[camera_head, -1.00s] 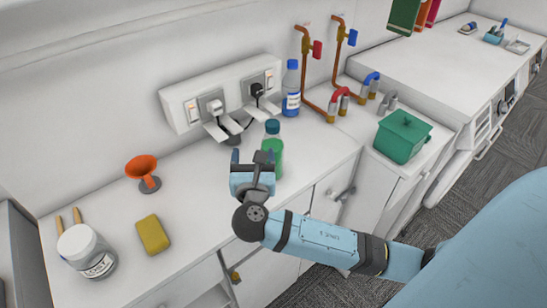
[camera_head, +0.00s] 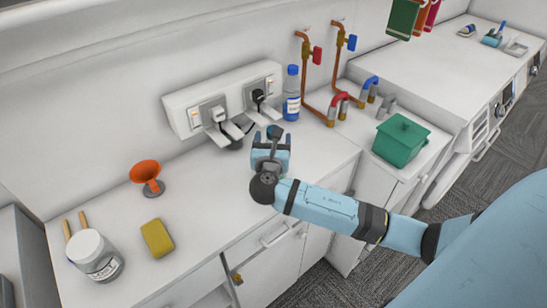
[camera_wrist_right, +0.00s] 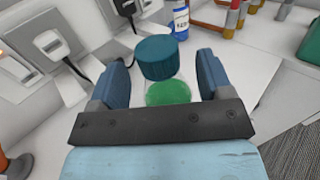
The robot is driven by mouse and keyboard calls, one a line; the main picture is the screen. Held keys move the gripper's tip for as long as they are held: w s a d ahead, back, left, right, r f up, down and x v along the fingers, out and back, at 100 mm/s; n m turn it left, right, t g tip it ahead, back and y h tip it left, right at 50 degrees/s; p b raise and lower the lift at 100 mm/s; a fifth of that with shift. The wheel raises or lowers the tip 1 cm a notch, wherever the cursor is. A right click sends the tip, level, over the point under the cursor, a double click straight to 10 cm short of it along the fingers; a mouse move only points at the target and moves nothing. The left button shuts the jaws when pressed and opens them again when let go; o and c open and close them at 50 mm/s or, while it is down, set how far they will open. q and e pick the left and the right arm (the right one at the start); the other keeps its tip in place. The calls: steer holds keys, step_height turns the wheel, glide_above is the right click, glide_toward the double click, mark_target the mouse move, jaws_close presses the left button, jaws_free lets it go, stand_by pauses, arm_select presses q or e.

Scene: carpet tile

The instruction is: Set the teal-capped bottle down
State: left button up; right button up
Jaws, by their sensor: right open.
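The teal-capped bottle (camera_head: 275,131) is on the white counter (camera_head: 205,205), mostly hidden behind my right gripper in the head view. In the right wrist view its teal cap (camera_wrist_right: 156,57) and green contents (camera_wrist_right: 168,94) show between the two blue fingers. The bottle's base is hidden. My right gripper (camera_head: 271,142) is open, with a finger on either side of the bottle and visible gaps between cap and fingers. My left gripper is not in view.
A blue-capped bottle (camera_head: 292,92) stands behind, close to the wall sockets (camera_head: 215,110). The counter between is clear.

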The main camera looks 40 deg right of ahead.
steer(key=shift+x, duration=1.2)
jaws_close()
steer(key=shift+r, duration=0.1)
